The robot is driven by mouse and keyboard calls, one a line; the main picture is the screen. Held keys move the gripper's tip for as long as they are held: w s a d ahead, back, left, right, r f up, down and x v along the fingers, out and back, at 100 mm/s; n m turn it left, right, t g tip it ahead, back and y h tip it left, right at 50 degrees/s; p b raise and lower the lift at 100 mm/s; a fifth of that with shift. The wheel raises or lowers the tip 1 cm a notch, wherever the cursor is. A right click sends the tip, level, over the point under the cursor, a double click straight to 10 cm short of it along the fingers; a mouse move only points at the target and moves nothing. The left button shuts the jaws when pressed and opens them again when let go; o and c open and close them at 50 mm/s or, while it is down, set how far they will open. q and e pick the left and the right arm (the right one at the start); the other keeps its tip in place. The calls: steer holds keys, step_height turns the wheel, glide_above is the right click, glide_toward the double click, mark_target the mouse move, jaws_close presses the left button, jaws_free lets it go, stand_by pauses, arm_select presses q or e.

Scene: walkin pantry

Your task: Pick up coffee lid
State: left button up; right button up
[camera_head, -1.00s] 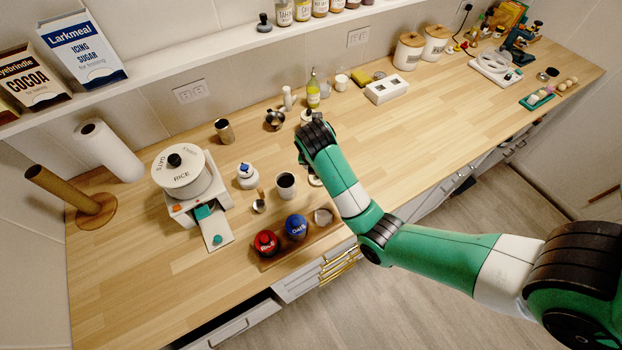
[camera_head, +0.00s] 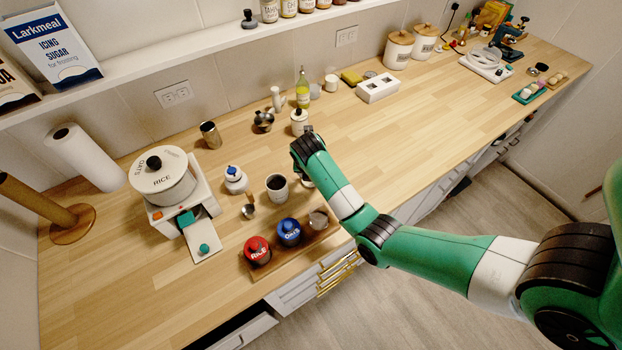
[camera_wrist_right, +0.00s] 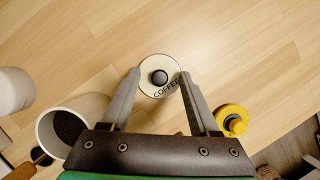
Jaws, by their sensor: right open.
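The coffee lid (camera_wrist_right: 160,77) is a round white disc with a black knob and the word COFFEE, lying on the wooden counter in the right wrist view. My right gripper (camera_wrist_right: 160,74) is open, one finger on each side of the lid in that view. Nothing is held between the fingers, and I cannot tell how high they are above the counter. In the head view my right arm (camera_head: 322,172) reaches over the counter and hides its fingertips and most of the lid area. My left gripper is not seen.
A dark-filled cup (camera_head: 277,187) stands left of my right gripper; it also shows in the right wrist view (camera_wrist_right: 70,130). A yellow-topped item (camera_wrist_right: 232,120) lies to the right. Red (camera_head: 257,250) and blue (camera_head: 289,231) jars stand on a front tray. The counter's middle right is clear.

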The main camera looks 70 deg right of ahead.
steer(key=shift+f, duration=0.1)
jaws_close()
stand_by(0.4)
